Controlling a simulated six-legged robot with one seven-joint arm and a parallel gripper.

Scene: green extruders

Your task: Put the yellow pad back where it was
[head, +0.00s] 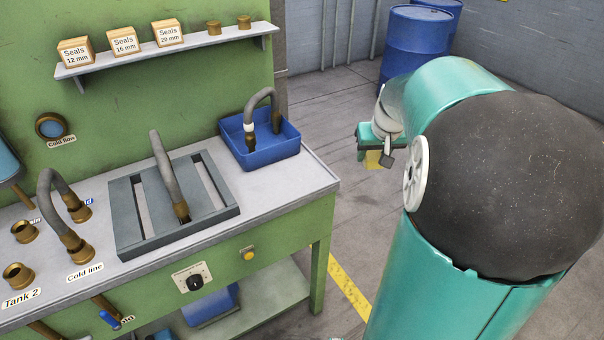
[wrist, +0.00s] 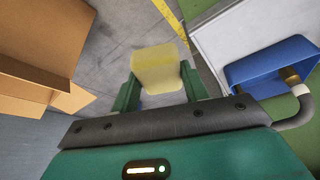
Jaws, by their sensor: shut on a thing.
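The yellow pad (wrist: 158,66) is a pale yellow block between the two green fingers of my gripper (wrist: 160,88) in the wrist view. The fingers are shut on its sides, and it is held above the grey floor. In the head view my gripper (head: 376,150) is to the right of the workbench, and a small part of the pad (head: 375,161) shows below it. The rest of the pad is hidden there by the gripper.
The green workbench (head: 322,180) carries a grey slotted tray (head: 128,222) with a hose and a blue bin (head: 262,152) with another hose. Seal boxes (head: 122,41) stand on a shelf. Cardboard boxes (wrist: 40,40) fill the wrist view's left. Blue barrels (head: 415,45) stand behind.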

